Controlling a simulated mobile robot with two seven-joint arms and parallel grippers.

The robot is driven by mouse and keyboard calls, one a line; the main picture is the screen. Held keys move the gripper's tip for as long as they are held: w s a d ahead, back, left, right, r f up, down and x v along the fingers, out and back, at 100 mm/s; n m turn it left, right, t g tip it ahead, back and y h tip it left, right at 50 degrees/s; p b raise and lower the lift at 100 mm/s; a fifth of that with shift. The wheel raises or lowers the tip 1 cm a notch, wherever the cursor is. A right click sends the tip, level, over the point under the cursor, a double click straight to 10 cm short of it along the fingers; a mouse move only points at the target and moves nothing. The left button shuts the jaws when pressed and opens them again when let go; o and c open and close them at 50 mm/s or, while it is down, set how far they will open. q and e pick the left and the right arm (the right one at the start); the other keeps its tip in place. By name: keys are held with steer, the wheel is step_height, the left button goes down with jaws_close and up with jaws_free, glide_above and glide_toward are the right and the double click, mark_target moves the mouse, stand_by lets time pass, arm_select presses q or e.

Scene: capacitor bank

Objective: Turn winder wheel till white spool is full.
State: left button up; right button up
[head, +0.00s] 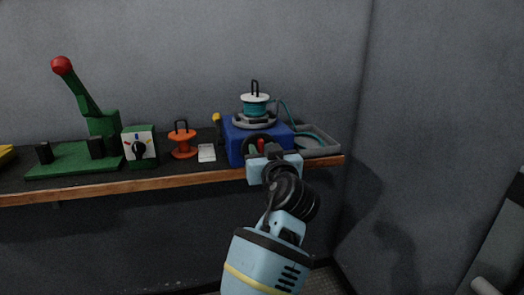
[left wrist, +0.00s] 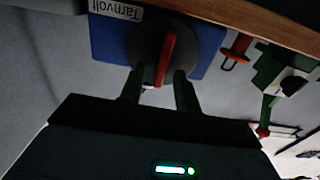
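The winder is a blue box (head: 234,145) at the right part of the bench. Its dark winder wheel (head: 249,144) with a red handle (head: 261,145) is on the front face. On top sits a spool (head: 255,105) wound with teal wire, a black loop above it; little of its own white shows. My left gripper (head: 267,152) is at the wheel's front. In the left wrist view, the fingers (left wrist: 157,88) stand apart, with the red handle (left wrist: 166,55) in line between them and gaps either side. The wheel (left wrist: 146,45) is partly hidden. My right gripper is out of view.
A grey tray (head: 329,143) with teal wire stands right of the winder. Left are an orange spool (head: 183,151), a white card (head: 206,153), a green dial box (head: 139,161) and a green lever (head: 84,97) with red knob. A wall closes the right side.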

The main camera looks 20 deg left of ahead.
arm_select(q)
steer(key=shift+c, duration=0.4)
jaws_close()
steer(key=shift+w+d+f+m+p, duration=0.2)
steer(key=shift+m+p, duration=1.85)
steer(key=shift+m, duration=0.9)
steer(key=shift+w+d+f+m+p, duration=0.1)
steer(key=shift+d+f+m+p, duration=0.1)
steer(key=shift+m+p, duration=2.35)
steer(key=shift+w+d+f+m+p, duration=0.2)
steer(key=shift+m+p, duration=1.35)
steer(key=shift+m, duration=1.85)
